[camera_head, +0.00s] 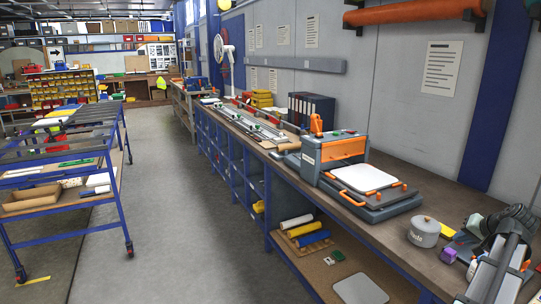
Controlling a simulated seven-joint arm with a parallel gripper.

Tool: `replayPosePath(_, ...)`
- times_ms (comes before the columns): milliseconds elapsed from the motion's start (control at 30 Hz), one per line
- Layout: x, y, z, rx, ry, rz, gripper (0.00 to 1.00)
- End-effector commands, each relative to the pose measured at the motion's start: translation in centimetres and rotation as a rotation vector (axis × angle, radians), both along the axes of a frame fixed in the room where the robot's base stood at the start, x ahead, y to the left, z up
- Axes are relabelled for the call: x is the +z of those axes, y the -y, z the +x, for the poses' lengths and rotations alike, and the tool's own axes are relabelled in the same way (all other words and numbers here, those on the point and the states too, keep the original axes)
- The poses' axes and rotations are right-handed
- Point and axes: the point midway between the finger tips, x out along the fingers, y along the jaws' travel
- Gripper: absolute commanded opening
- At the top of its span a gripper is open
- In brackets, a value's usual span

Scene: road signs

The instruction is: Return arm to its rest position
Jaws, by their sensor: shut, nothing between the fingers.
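My gripper is not seen in this view, and no part of my arm can be made out with certainty. The long workbench (395,232) runs from the lower right toward the back left along the wall. On it stands a grey and orange press-like machine (345,152) with a white flat pad (364,177) on its front plate. A round grey lidded pot (424,232) sits to its right. A dark grey device with black ribbed parts (497,262) is at the right edge, partly cut off.
A blue-framed wheeled cart (118,172) stands at the left. Clear grey floor (185,215) lies between it and the bench. Rolls (297,221) and a grey plate (360,289) lie on the bench's lower shelf. A white fan (222,50) and rails (245,122) are farther back.

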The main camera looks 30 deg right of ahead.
Motion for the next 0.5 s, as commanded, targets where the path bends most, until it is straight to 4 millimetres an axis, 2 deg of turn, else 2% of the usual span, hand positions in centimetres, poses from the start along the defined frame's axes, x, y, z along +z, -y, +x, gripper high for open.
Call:
replayPosePath(33,-1.4,-1.5,2.1,0.029,-0.016,0.011,0.0)
replayPosePath(200,-5.2,-5.5,7.8,0.107,-0.068,0.037,0.0)
replayPosePath(500,-11.6,-14.1,16.2,0.248,-0.169,0.065,0.0)
